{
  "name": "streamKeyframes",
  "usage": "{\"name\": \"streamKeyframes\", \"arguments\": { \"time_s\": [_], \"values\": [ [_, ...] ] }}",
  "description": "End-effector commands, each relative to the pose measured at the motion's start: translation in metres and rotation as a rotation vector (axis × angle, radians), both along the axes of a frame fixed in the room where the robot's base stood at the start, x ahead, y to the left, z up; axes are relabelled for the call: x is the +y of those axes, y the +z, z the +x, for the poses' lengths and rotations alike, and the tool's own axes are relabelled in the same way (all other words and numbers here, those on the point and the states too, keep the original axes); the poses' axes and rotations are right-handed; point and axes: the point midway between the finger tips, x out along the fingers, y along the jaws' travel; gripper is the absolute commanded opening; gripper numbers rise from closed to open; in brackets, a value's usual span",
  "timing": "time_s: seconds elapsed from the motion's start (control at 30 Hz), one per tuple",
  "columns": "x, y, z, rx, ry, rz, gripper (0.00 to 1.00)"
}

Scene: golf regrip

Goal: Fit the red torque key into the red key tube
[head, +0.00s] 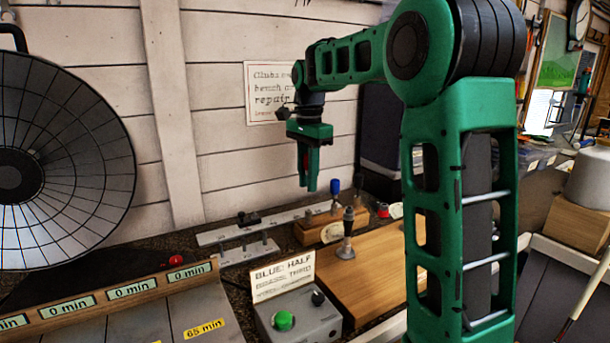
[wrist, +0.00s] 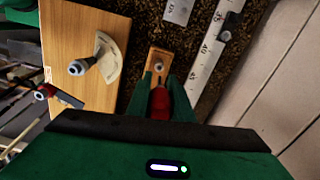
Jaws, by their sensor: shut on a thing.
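My gripper (head: 308,188) points down above the back of the bench, near the wall. In the wrist view my gripper (wrist: 160,85) is shut on the red torque key (wrist: 159,103), seen end-on between the fingers. Its lower part is hidden. Beyond the fingertips is a small wooden block (wrist: 160,57) with a round grey fitting; I cannot tell whether the key touches it. A red piece with a grey round end (wrist: 42,93) shows at the left of the wrist view. A red piece (head: 382,210) shows at the bench's back right. I cannot tell which part is the red key tube.
A grey upright post (head: 347,243) stands on the wooden board (head: 375,265), beside a pale fan-shaped scale (wrist: 108,58). A blue-topped piece (head: 335,186) stands close to my gripper. A long ruler (wrist: 205,62) lies near the wall. A grey box with a green button (head: 283,320) is in front.

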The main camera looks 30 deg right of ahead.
Motion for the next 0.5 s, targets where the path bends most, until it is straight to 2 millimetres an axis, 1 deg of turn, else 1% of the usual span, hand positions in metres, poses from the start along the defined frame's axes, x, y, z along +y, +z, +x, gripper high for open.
{"name": "streamKeyframes", "arguments": {
  "time_s": [0.2, 0.5],
  "values": [
    [0.000, -0.019, -0.001, 0.003, 0.000, 0.001, 0.00],
    [0.001, -0.038, 0.000, 0.001, 0.002, 0.000, 0.00]
  ]
}}
